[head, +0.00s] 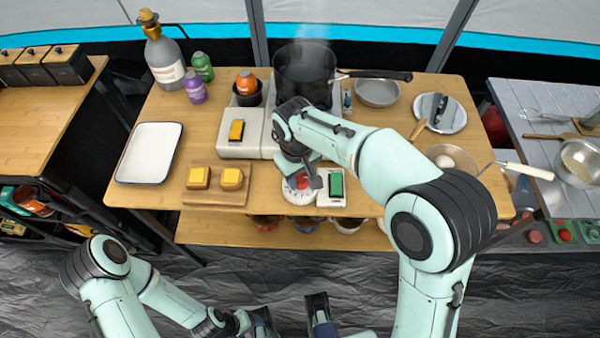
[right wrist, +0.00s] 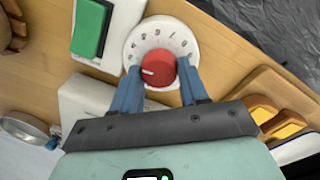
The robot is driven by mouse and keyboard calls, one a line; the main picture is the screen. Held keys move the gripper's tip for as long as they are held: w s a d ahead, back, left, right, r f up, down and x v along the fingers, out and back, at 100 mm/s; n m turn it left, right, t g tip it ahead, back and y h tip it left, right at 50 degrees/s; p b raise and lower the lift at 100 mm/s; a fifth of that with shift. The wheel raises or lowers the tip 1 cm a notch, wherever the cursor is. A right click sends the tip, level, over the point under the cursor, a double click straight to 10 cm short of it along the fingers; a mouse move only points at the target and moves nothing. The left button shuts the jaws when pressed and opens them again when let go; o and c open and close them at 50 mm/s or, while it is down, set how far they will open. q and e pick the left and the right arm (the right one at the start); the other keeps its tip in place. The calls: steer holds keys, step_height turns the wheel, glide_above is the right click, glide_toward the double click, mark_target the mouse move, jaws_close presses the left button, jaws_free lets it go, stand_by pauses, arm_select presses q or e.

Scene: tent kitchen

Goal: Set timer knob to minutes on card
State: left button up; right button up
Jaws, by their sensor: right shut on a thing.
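The timer is a white round dial (head: 296,197) with a red knob, at the table's front edge. It also shows in the right wrist view, where the dial (right wrist: 135,46) carries small dark numbers. My right gripper (head: 301,179) is over the timer, its blue fingers shut on either side of the red knob (right wrist: 158,68). A white pointer mark on the knob faces left in the right wrist view. The fingers hide part of the dial. I cannot make out a card with minutes. My left gripper (head: 290,317) is open and empty, low in front of the table.
A green switch on a white base (head: 336,183) stands right beside the timer. A wooden board (head: 215,198) with two yellow-topped blocks lies to the left. A steaming dark pot (head: 305,72) stands behind, with a pan (head: 377,93) to its right.

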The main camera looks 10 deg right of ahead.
mark_target(298, 179)
stand_by(0.4)
steer(key=o, duration=1)
steer(key=shift+o, duration=0.2)
steer(key=shift+r, duration=0.15)
step_height(298, 179, up, 13)
steer(key=p, duration=0.2)
steer(key=shift+a+p, duration=0.35)
steer(key=shift+p, duration=0.05)
steer(key=shift+s, duration=0.1)
